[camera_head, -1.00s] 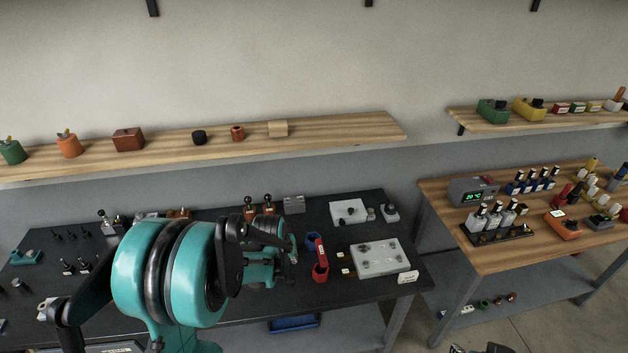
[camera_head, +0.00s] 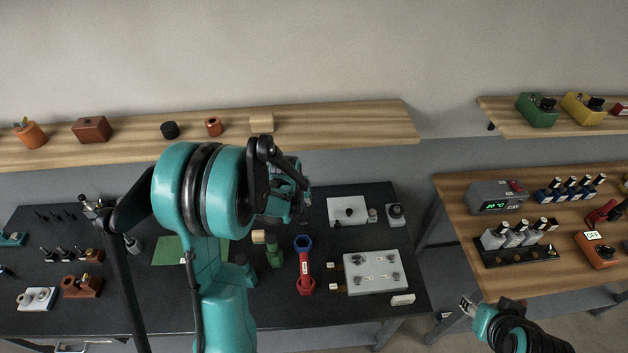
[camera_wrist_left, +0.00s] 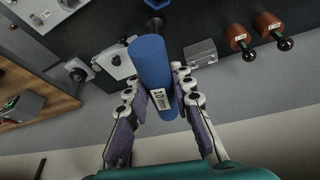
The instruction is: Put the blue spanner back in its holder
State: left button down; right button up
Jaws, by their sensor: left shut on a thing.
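The blue spanner (camera_wrist_left: 151,65) shows in the left wrist view as a thick blue handle with a white "10 mm" label. My left gripper (camera_wrist_left: 150,108) is shut on it, a finger on each side. In the head view my left gripper (camera_head: 290,192) is up over the back of the dark bench, and my own arm hides much of it; I cannot make out the spanner there. A blue six-sided open holder (camera_head: 303,243) stands on the bench below and slightly right of that gripper. My right gripper (camera_head: 468,306) is at the lower right, off the bench; its jaw opening is unclear.
A red labelled tool piece (camera_head: 305,272) is right in front of the blue holder, and a green one (camera_head: 273,252) is on its left. A grey plate with knobs (camera_head: 373,271) lies to the right. A wooden shelf (camera_head: 350,125) runs above the bench's back.

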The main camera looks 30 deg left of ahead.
pick_arm(q)
jog(key=shift+r, duration=0.15)
jog(key=shift+s+r, duration=0.35)
jog(key=shift+s, duration=0.3)
jog(key=shift+w+f, duration=0.25)
jog(key=shift+w, duration=0.05)
jog(key=shift+f+b, duration=0.15)
jog(key=shift+b, duration=0.25)
jog(key=shift+f+b, duration=0.35)
notch_tip(320, 180, down, 5)
jog(key=b, duration=0.4)
jog(key=shift+s+r+b, duration=0.1)
jog(key=shift+b, duration=0.2)
pick_arm(e)
jog(key=f, duration=0.3)
jog(key=s+f, duration=0.1)
jog(key=f, duration=0.1)
jog(key=shift+f, duration=0.35)
pick_arm(q)
jog(key=shift+b, duration=0.45)
pick_arm(e)
jog(key=shift+f, duration=0.45)
